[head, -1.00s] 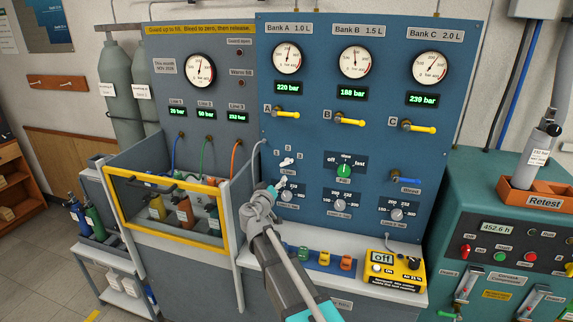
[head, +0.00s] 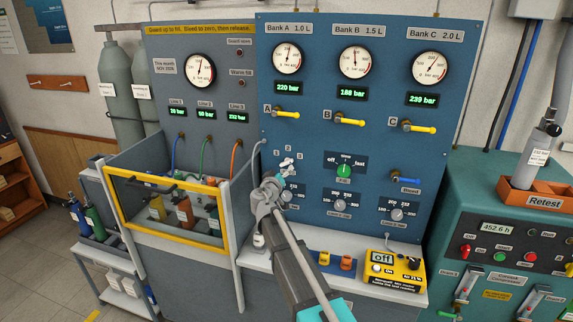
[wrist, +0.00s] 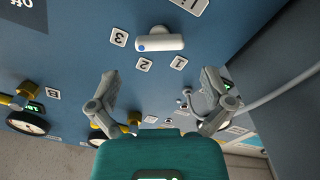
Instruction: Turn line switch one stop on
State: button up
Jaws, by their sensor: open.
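The line switch (wrist: 160,43) is a white bar handle with a blue dot near its left end in the wrist view, on the blue panel. Its labels 3 (wrist: 118,37), 2 (wrist: 144,64) and 1 (wrist: 178,62) sit around it; the dotted end lies nearest 3 and 2. In the head view the switch (head: 287,161) is partly covered by my gripper (head: 282,172). My gripper (wrist: 160,76) is open and empty, its two fingers apart, with the handle ahead of the gap between them. No contact is visible.
The green-knobbed fill selector (head: 344,170) is to the right of the switch. A limit knob (head: 285,198) is just below my gripper. A grey hose (head: 255,160) runs close on the left, beside the yellow-framed guard (head: 226,213). A yellow meter (head: 397,270) stands on the shelf.

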aim_at(286, 164)
jog(key=shift+x, duration=3.2)
jog(key=shift+s, duration=0.1)
jog(key=c, duration=1)
jog(key=shift+o, duration=0.2)
jog(key=shift+n, duration=0.3)
jog(key=n, duration=0.5)
jog(key=shift+n, duration=0.4)
jog(key=n, duration=0.5)
jog(key=shift+n, duration=0.3)
